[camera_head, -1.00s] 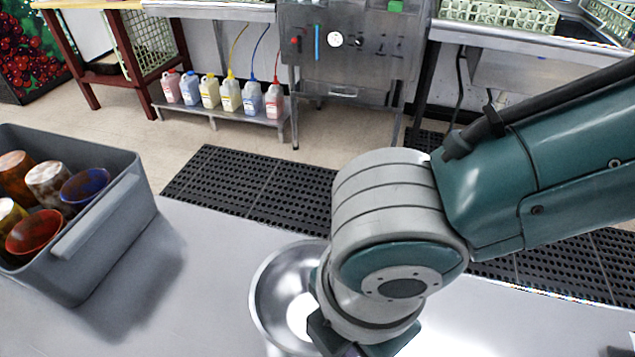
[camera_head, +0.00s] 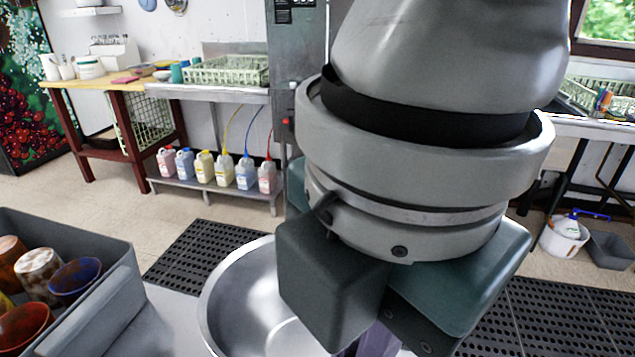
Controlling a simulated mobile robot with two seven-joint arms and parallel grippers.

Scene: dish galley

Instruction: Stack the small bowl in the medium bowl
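A shiny metal bowl (camera_head: 232,308) stands upright on the grey counter at the bottom centre. Its right side is hidden behind my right arm, and its lower edge is cut off by the frame. My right gripper (camera_head: 375,325) hangs in front of the bowl's right part. Its fingers are hidden or below the frame, so its opening and any hold do not show. A small purplish part shows beneath it. My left gripper is not in view.
A grey bin (camera_head: 105,290) with several coloured cups stands on the counter at the left. Black floor mats (camera_head: 205,250) lie beyond the counter. Several jugs (camera_head: 224,169) stand on a low shelf at the back. A white bucket (camera_head: 565,238) stands on the floor at the right.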

